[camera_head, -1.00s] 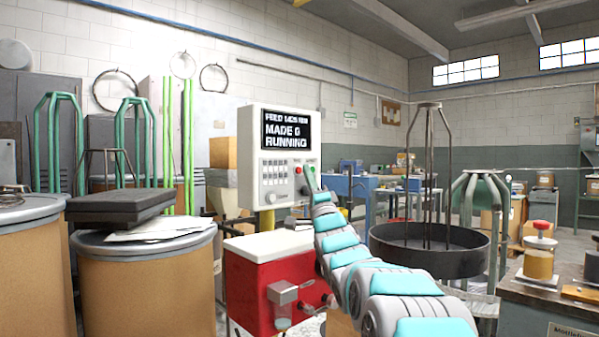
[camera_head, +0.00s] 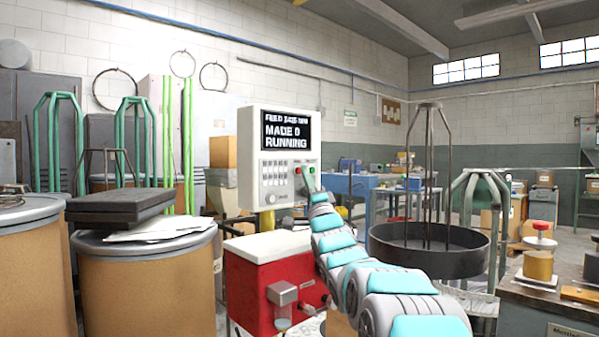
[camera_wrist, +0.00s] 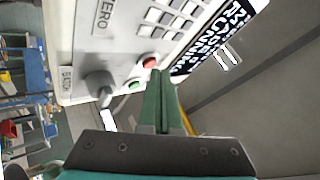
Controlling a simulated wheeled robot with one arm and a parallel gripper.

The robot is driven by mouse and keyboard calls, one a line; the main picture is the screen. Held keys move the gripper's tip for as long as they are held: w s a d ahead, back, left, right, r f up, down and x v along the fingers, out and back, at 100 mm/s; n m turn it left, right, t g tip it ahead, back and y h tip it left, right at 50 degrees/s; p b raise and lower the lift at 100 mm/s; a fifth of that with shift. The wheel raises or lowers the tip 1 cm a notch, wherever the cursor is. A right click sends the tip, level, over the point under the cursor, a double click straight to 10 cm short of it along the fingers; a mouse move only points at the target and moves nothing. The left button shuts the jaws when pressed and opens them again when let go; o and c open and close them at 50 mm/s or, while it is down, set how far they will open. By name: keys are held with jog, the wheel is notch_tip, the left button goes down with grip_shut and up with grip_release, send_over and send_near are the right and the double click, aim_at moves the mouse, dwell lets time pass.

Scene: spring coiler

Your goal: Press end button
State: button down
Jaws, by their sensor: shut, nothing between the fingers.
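The light-grey control panel (camera_head: 250,165) stands upright in the middle of the head view. Its black screen (camera_head: 286,130) reads MADE 0 and RUNNING. A red button (camera_head: 298,171) and a green button (camera_head: 312,170) sit below the screen. In the wrist view the red button (camera_wrist: 150,62) and green button (camera_wrist: 134,85) lie just left of my fingertips, beside a grey knob (camera_wrist: 97,88). My gripper (camera_wrist: 160,73) is shut and empty, its green fingers pointing at the panel close to the red button. I cannot tell whether they touch. No button label reading "end" is legible.
A red box with a white top (camera_head: 265,275) stands below the panel. Cardboard drums (camera_head: 145,285) stand at left. A dark round tray with a tall frame (camera_head: 430,250) is right of my arm. A workbench edge (camera_head: 530,300) is at far right.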

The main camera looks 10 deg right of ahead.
jog(key=shift+w+a, duration=0.2)
jog(key=shift+w, duration=0.1)
dwell(0.5)
dwell(0.4)
jog(key=shift+s+d+p, duration=0.35)
jog(key=shift+s, duration=0.35)
jog(key=s+d, duration=0.1)
jog(key=s, duration=0.1)
jog(key=s+d, duration=0.1)
jog(key=s, duration=0.1)
jog(key=shift+s+d, duration=0.2)
dwell(0.7)
